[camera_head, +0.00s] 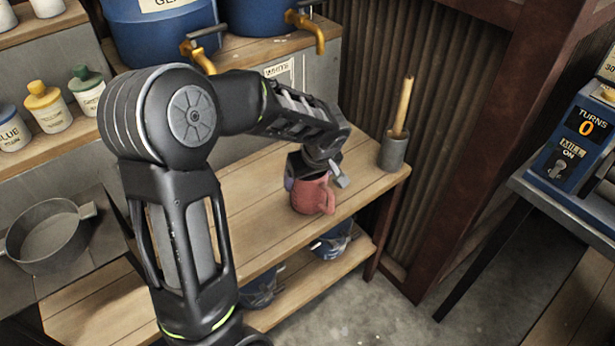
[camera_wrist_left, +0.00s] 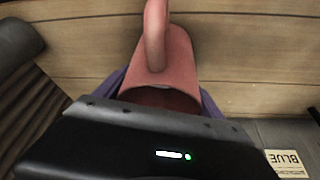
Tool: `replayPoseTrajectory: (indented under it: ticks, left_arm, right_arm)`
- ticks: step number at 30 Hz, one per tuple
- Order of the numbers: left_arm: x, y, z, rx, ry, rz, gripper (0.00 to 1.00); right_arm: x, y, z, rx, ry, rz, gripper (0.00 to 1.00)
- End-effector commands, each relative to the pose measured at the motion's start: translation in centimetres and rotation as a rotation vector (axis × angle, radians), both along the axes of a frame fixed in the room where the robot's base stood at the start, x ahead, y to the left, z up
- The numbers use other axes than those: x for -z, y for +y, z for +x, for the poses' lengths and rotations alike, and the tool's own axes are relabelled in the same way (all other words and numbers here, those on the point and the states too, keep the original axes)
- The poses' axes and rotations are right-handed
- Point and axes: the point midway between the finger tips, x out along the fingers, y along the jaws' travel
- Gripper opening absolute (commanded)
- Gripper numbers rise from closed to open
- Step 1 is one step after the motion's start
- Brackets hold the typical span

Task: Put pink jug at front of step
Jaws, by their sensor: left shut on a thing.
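The pink jug (camera_head: 314,196) is upright at the front part of the wooden step (camera_head: 245,215), near its right end. Its handle points toward the front right. My left gripper (camera_head: 318,174) is over the jug and shut on it. In the left wrist view the jug (camera_wrist_left: 178,65) and its handle show between purple finger pads, with planks behind. I cannot tell whether its base touches the planks. My right gripper is not in view.
A grey holder with a wooden-handled tool (camera_head: 393,150) stands on the step right of the jug. Blue barrels with yellow taps (camera_head: 166,30) stand behind. A grey pan (camera_head: 48,236) is at the left. Blue containers (camera_head: 332,240) sit on the lower shelf.

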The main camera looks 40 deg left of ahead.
Motion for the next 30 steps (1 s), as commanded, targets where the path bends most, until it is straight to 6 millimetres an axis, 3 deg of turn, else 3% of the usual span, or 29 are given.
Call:
replayPoseTrajectory:
  ticks: [1,2,3,9,22,30]
  left_arm:
    - [0.2,0.0,0.1,0.0,-0.003,0.001,0.06]
    - [0.1,0.0,0.0,0.0,0.0,0.0,0.8]
    - [0.1,0.0,0.0,0.0,0.0,0.0,0.84]
    - [0.1,0.0,0.0,0.0,0.0,0.0,1.0]
    - [-0.7,-0.1,0.0,0.001,-0.002,0.0,1.0]
    - [-5.1,-1.7,-0.9,0.001,-0.006,0.0,1.0]
  right_arm:
    - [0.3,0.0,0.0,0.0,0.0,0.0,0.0]
    - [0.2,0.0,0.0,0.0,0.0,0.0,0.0]
    - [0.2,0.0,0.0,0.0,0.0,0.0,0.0]
    - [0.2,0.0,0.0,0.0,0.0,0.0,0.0]
    - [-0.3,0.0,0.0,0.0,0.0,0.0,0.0]
    - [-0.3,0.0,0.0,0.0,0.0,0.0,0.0]
